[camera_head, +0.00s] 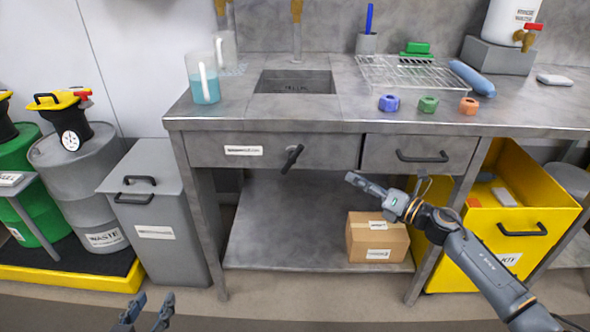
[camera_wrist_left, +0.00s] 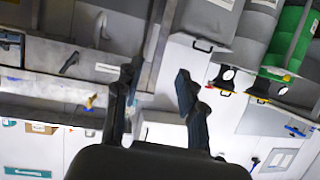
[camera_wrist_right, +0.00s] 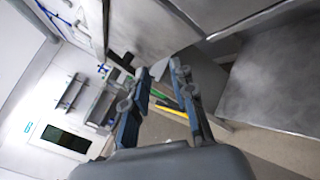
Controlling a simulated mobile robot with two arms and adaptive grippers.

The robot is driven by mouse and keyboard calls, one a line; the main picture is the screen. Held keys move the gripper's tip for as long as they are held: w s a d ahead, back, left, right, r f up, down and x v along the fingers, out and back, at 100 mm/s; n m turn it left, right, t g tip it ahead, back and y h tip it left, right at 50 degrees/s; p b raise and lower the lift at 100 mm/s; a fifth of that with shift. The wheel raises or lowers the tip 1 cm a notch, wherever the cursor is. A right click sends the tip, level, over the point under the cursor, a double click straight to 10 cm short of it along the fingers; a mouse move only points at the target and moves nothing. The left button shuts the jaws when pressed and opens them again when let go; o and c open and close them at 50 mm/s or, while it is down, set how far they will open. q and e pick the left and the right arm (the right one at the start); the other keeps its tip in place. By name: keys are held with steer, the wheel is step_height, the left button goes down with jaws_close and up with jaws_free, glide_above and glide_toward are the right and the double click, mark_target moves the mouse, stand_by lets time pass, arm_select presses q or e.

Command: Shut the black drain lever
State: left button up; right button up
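The black drain lever (camera_head: 292,158) is on the front of the sink bench, right of a white label, and slants from upper right to lower left. It also shows in the left wrist view (camera_wrist_left: 69,62), which is turned over. My right gripper (camera_head: 352,178) is right of the lever and a little lower, in front of the bench and apart from it. In the right wrist view (camera_wrist_right: 159,66) its fingers are apart with nothing held. My left gripper (camera_head: 151,297) is low at the bottom edge, far from the lever, open and empty.
The right drawer (camera_head: 420,154) has a black handle. A cardboard box (camera_head: 377,238) stands on the lower shelf and a yellow bin (camera_head: 500,215) at the right. A grey bin (camera_head: 155,215) and drums stand at the left. The floor before the bench is clear.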

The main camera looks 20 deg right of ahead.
mark_target(294, 156)
steer(key=s+a+r+n+g+y+b, duration=0.1)
steer(key=a+r+n+g+y+b, duration=0.15)
steer(key=a+r+n, duration=0.35)
steer(key=shift+n, duration=0.3)
steer(key=x, duration=1.2)
steer(key=shift+w+a+f+b, duration=0.2)
steer(key=shift+a+f+b, duration=0.1)
steer(key=shift+f, duration=0.1)
arm_select(q)
steer(key=s+a+f+g+y, duration=0.1)
steer(key=s+a+f+g, duration=0.1)
steer(key=s+f+g, duration=0.3)
steer(key=s+a+f+g+y, duration=0.1)
steer(key=s+a+f+g, duration=0.2)
steer(key=s+f, duration=0.9)
step_height(294, 156, down, 2)
steer(key=shift+f+n+g, duration=0.2)
steer(key=shift+n+g, duration=0.1)
steer(key=shift+g, duration=0.7)
arm_select(e)
steer(key=shift+d, duration=0.1)
jaws_close()
